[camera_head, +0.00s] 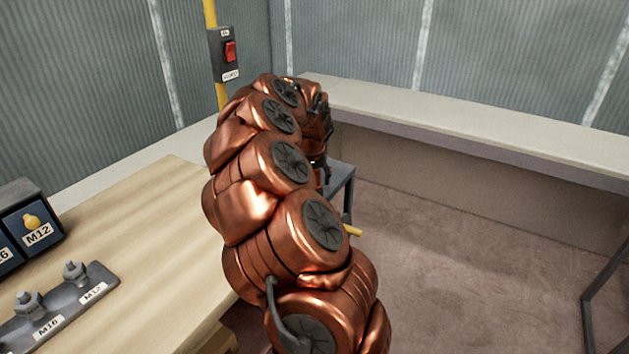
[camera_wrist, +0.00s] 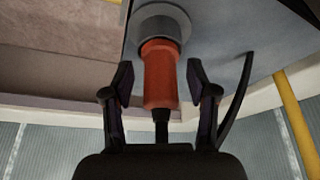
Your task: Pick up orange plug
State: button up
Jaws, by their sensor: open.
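The orange plug (camera_wrist: 161,82) is in the middle of the wrist view. One end of it meets a round grey collar (camera_wrist: 160,24) on a grey surface, and a dark stem or cable shows at its other end. My gripper (camera_wrist: 160,77) is open, with one finger on each side of the plug. Small gaps show between the fingers and the plug, so it is not clamped. In the head view my copper-coloured arm hides most of the gripper and the plug.
A grey stand (camera_head: 342,182) is partly hidden behind my arm. A wooden workbench (camera_head: 150,215) with a bolt rack (camera_head: 62,312) is at left. A dark curved strand (camera_wrist: 238,102) lies right of the gripper. Open floor (camera_head: 450,260) is at right.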

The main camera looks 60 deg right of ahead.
grip_shut()
dwell(0.5)
